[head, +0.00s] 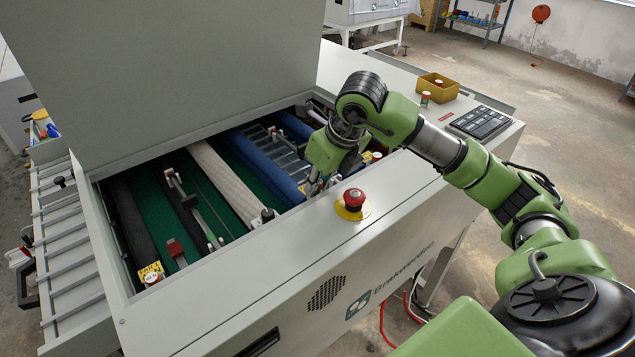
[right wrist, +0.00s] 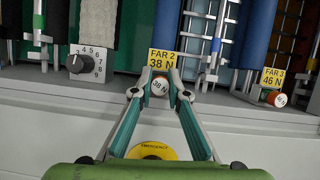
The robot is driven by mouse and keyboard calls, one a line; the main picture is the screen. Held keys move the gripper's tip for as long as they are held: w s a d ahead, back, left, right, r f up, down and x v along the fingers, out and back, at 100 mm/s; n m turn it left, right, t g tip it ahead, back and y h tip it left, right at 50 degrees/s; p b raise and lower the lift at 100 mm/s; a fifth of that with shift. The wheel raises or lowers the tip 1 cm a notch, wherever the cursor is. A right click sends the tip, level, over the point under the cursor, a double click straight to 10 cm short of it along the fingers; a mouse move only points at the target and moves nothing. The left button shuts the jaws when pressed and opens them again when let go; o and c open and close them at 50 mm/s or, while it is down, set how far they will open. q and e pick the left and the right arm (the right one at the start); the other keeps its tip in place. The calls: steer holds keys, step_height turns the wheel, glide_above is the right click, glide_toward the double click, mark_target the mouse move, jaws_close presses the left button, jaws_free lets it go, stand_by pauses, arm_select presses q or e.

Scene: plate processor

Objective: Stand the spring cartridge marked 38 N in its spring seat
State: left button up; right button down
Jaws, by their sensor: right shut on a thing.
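In the right wrist view, the spring cartridge marked 38 N (right wrist: 160,87) has a white top with an orange edge. It is between the fingertips of my right gripper (right wrist: 160,92), which is shut on it. A yellow tag reading FAR 2, 38 N (right wrist: 162,59) stands directly beyond it. The cartridge's lower part and the seat under it are hidden, so I cannot tell whether it is seated. In the head view my right gripper (head: 318,186) reaches down inside the machine's near wall, and the cartridge is hidden there. My left gripper is not in view.
Another cartridge, 46 N (right wrist: 280,100), stands by the FAR 3 tag (right wrist: 272,78). A dial (right wrist: 83,64) is to the left. A red emergency button (head: 354,197) rises from the near ledge. A yellow box (head: 437,88) and a keypad (head: 482,123) are on the right top.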

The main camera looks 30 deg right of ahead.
steer(key=shift+f, duration=0.3)
steer(key=c, duration=1.9)
jaws_free()
steer(key=v, duration=1.2)
steer(key=shift+w, duration=0.1)
